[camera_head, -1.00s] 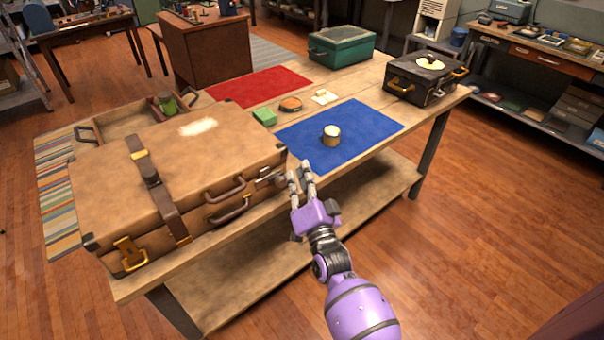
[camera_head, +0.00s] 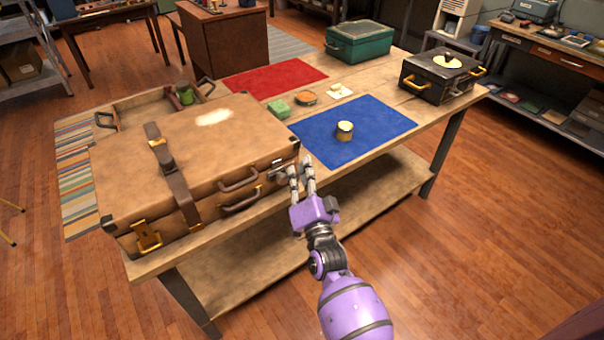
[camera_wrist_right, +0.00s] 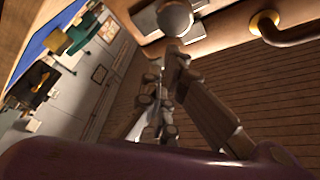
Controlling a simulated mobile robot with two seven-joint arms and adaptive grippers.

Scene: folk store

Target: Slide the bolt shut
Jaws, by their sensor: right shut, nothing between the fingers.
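The brown suitcase (camera_head: 215,160) lies on the wooden table with its latched front facing me. The metal bolt (camera_head: 277,170) sits on its front near the right corner. In the right wrist view a round knob (camera_wrist_right: 175,18) shows in front of the bolt's metal plate (camera_wrist_right: 207,7). My right gripper (camera_head: 300,167) is shut and empty, its fingertips right beside the bolt. In the wrist view its fingers (camera_wrist_right: 165,68) point toward the knob; I cannot tell whether they touch it. My left gripper is not in view.
The suitcase handle (camera_head: 240,204) and a brass clasp (camera_head: 146,237) are left of the bolt. A blue mat (camera_head: 375,128) with a small round tin (camera_head: 345,130) lies right of the suitcase. The space in front of the table is clear floor.

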